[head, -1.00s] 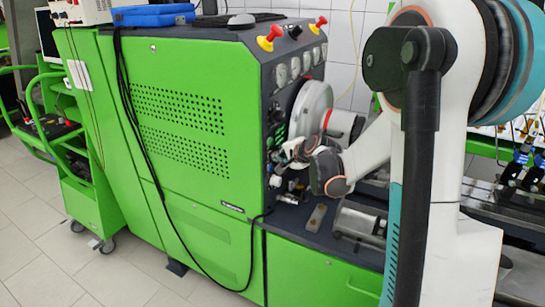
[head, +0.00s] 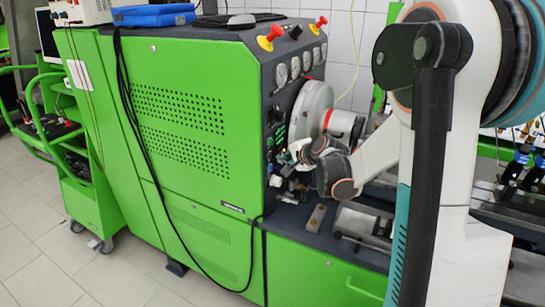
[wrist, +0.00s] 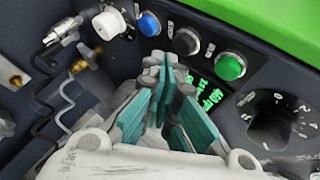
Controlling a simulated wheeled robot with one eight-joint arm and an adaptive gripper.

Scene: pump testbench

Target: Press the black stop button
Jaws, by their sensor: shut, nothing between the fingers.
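The black stop button (wrist: 187,41) is a round dark cap in a metal ring on the panel, in the wrist view. It sits between a blue button (wrist: 149,23) and a lit green button (wrist: 230,65). My gripper (wrist: 167,66) has teal-padded fingers, shut and empty. Its tips appear just below and left of the black button in the picture. Whether they touch the panel cannot be told. In the head view my gripper (head: 298,152) is at the dark end panel of the green testbench (head: 190,130); the black button cannot be made out there.
A black rotary knob (wrist: 272,123) and a green digital display (wrist: 208,94) are right of the fingers. A white knob (wrist: 108,23) and metal fittings are at left.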

